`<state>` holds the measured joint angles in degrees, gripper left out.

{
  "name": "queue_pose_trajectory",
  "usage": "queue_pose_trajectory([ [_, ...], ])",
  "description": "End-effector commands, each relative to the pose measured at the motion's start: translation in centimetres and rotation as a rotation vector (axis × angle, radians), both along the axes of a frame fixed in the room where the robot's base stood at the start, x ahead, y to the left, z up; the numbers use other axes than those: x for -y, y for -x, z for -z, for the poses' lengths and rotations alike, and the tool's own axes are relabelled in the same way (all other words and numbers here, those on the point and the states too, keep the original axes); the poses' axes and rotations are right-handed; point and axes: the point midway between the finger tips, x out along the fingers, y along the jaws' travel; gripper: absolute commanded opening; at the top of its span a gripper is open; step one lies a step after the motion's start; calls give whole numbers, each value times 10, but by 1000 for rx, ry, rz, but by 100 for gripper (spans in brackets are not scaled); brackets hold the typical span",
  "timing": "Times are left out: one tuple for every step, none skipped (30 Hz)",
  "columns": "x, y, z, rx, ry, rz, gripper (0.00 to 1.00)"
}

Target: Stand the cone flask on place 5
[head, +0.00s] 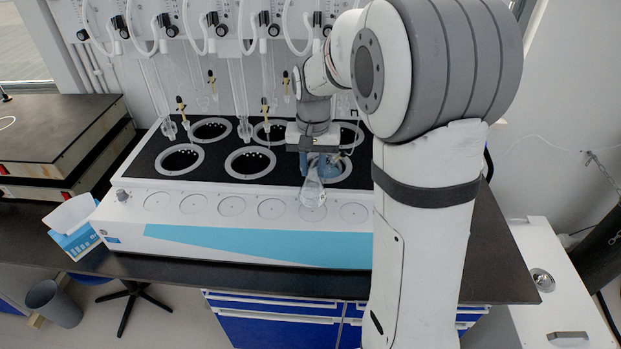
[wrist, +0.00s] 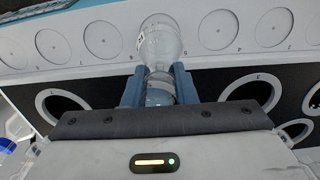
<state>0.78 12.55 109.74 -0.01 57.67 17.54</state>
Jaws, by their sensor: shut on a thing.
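The clear glass cone flask (head: 313,192) is in my gripper (head: 322,165), at the front of the white multi-place distiller (head: 225,190). In the wrist view the flask (wrist: 160,42) sits with its narrow part between the two blue fingers (wrist: 160,88), its wide body pointing away. My gripper is shut on it. In the head view the flask's base overlaps a round place, the fifth from the left. The place marks are too small to read surely. I cannot tell whether the base touches the surface.
A row of round places runs along the front ledge; bare ones (head: 271,208) and (head: 354,213) lie either side of the flask. Behind are ringed wells (head: 250,162) in the black top, with glass tubes and hoses above. A blue-white box (head: 74,226) stands left of the distiller.

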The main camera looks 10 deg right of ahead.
Motion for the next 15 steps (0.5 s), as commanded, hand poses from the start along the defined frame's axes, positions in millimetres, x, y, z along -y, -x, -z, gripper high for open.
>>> queue_pose_trajectory([
  [0, 0, 5, -2, 0, 0, 0],
  [0, 1, 9, -3, 0, 0, 0],
  [0, 1, 15, -3, 0, 0, 0],
  [0, 1, 20, -4, 0, 0, 0],
  [0, 1, 25, -4, 0, -1, 0],
  [0, 1, 30, -4, 0, -1, 0],
  [0, 1, 34, -4, 0, -1, 0],
  [-1, 1, 37, -2, 0, -1, 0],
  [-1, 1, 40, -2, 0, -1, 0],
  [-1, 1, 42, -2, 0, -1, 0],
  [-1, 0, 43, -1, 0, -1, 0],
  [-1, 0, 44, 0, 0, -1, 0],
  [-1, 0, 44, 0, 0, -1, 0],
  [-1, 0, 44, 1, 0, -1, 0],
  [-1, 0, 43, 1, 0, -1, 0],
])
